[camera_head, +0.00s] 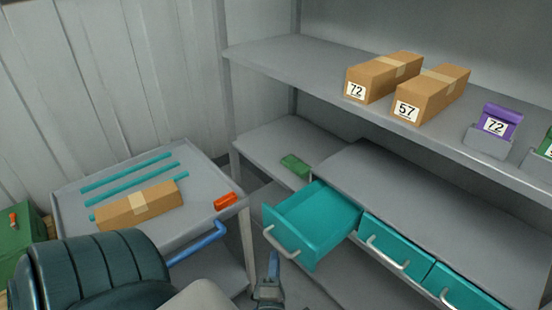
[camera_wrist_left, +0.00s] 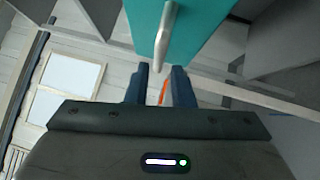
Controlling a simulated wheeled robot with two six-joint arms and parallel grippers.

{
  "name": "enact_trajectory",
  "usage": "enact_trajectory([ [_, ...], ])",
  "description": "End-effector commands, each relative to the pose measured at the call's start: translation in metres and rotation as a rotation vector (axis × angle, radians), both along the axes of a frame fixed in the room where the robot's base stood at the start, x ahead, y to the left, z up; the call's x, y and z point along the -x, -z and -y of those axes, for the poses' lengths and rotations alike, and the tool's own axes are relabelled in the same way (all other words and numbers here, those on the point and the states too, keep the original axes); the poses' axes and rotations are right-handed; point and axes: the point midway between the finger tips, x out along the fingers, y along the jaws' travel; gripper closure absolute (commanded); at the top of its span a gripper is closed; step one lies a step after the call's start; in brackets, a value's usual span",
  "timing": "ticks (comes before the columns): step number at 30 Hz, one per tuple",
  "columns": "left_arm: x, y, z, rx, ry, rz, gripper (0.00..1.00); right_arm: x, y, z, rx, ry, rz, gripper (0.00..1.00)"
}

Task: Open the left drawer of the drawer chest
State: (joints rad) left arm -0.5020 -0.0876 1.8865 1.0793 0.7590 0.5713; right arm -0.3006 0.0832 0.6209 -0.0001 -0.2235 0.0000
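The drawer chest (camera_head: 428,205) is grey with teal drawers, set under the shelf. Its left drawer (camera_head: 312,222) is pulled well out, and its empty inside shows. Its silver handle (camera_head: 281,244) is on the front; the handle also shows in the left wrist view (camera_wrist_left: 166,35), just ahead of the fingertips. My left gripper (camera_head: 273,262) is below and in front of this handle. In the left wrist view my left gripper (camera_wrist_left: 160,72) has its two fingers apart with nothing held between them. My right gripper is in neither view.
The middle drawer (camera_head: 395,254) and right drawer (camera_head: 460,290) are shut. A grey cart (camera_head: 75,195) with a cardboard box (camera_head: 138,205), teal rods and a red item (camera_head: 225,201) stands left. Boxes (camera_head: 384,77) sit on the upper shelf (camera_head: 300,62). A green item (camera_head: 296,165) lies behind the open drawer.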

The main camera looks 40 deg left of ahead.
Motion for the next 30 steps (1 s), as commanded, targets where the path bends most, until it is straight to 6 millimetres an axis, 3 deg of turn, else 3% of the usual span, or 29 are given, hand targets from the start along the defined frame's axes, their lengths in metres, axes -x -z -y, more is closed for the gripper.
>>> enact_trajectory([
  [3,0.019,0.008,0.016,0.003,-0.002,-0.003,0.78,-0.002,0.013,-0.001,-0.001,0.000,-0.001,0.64],
  [10,0.035,0.008,0.031,0.001,-0.001,-0.002,0.78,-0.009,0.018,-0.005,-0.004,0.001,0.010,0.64],
  [30,0.036,0.009,0.034,-0.005,0.006,-0.008,0.78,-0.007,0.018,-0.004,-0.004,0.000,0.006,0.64],
])
